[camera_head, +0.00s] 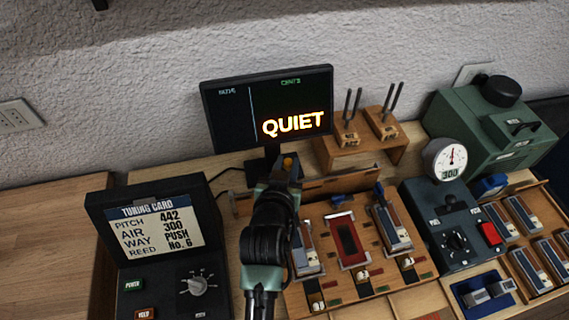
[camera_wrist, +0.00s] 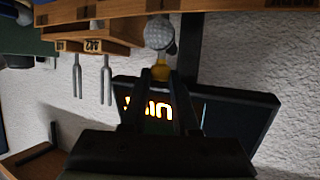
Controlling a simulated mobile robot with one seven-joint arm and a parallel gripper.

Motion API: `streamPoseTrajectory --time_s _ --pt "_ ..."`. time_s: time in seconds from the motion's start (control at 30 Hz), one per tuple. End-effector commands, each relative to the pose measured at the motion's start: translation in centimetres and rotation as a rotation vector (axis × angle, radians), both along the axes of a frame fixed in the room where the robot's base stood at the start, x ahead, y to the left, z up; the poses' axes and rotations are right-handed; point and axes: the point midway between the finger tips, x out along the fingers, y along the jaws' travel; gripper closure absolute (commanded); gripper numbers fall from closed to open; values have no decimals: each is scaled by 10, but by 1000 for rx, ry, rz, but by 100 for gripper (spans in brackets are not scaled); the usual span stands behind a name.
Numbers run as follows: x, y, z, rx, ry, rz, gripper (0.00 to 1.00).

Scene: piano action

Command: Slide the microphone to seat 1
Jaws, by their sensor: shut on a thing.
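The microphone (camera_wrist: 159,33) has a silver mesh head and a yellow lower part. It shows at the top middle of the wrist view, against a wooden rail (camera_wrist: 215,8). My gripper (camera_wrist: 161,73) is shut on its yellow part. In the head view my gripper (camera_head: 284,172) is at the rail (camera_head: 345,184), just in front of the monitor, with only a little yellow of the microphone (camera_head: 288,162) showing. My arm hides the rest of it and part of the rail. I cannot make out a mark for seat 1.
The monitor (camera_head: 228,122), reading QUIET, stands close behind my gripper. Two tuning forks stand on a wooden stand (camera_head: 378,150) to its right. The wooden reed board (camera_head: 325,220) lies in front. A tuning card box (camera_head: 158,225) is left, a dial box (camera_head: 450,225) right.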

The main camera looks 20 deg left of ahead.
Motion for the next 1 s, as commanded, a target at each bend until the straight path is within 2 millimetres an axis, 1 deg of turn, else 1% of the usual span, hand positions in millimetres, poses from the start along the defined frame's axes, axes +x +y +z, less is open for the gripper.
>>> streamPoseTrajectory --time_s 0.3,0.33,0.47,0.5,0.8,0.93,1.0 --pt "0 0 -1 1 2 0 100" --pt "0 0 -1 1 2 0 66" --pt "0 0 -1 1 2 1 43" --pt "0 0 -1 1 2 1 41" --pt "-2 1 -1 1 2 1 41" --pt "-10 -1 2 1 2 1 41" --pt "-18 -2 5 2 3 1 41"
